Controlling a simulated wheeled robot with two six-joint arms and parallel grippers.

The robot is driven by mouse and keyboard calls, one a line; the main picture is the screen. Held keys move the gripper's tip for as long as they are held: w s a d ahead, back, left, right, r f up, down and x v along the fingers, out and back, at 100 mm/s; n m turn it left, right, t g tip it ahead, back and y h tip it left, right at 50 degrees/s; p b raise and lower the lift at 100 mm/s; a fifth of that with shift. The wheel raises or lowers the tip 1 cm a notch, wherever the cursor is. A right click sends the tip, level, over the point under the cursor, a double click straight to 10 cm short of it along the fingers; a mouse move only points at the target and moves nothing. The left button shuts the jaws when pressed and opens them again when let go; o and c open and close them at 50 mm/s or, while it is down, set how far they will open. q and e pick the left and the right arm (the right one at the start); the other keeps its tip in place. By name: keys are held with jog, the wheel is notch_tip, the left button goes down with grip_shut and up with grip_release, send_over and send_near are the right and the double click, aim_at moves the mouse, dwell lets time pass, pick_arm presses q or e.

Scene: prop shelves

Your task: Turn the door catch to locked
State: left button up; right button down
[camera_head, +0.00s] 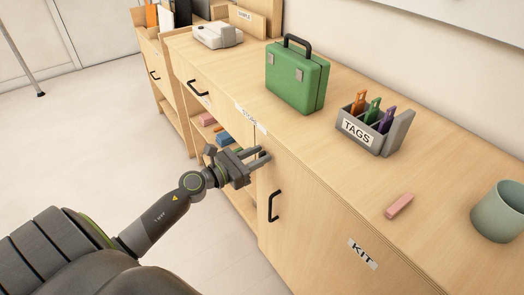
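The cabinet door (316,232) is the light wood front labelled KIT, with a black bar handle (273,205) near its left edge. It looks closed. I cannot make out the door catch; the upper left of the door is partly hidden by my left gripper (262,156). That gripper is at the cabinet front, above the handle and below the counter edge. Its two fingers point right toward the door and show a gap between them, with nothing visible held. I cannot tell whether they touch the door. My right gripper is out of view.
On the counter (340,165) stand a green case (297,78), a grey TAGS holder (376,130), a pink block (399,206) and a grey-green cup (500,211). Open shelves with small items, including a blue one (223,139), lie left of the door.

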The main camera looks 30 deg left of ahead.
pick_arm(q)
jog(key=shift+s, duration=0.1)
grip_shut()
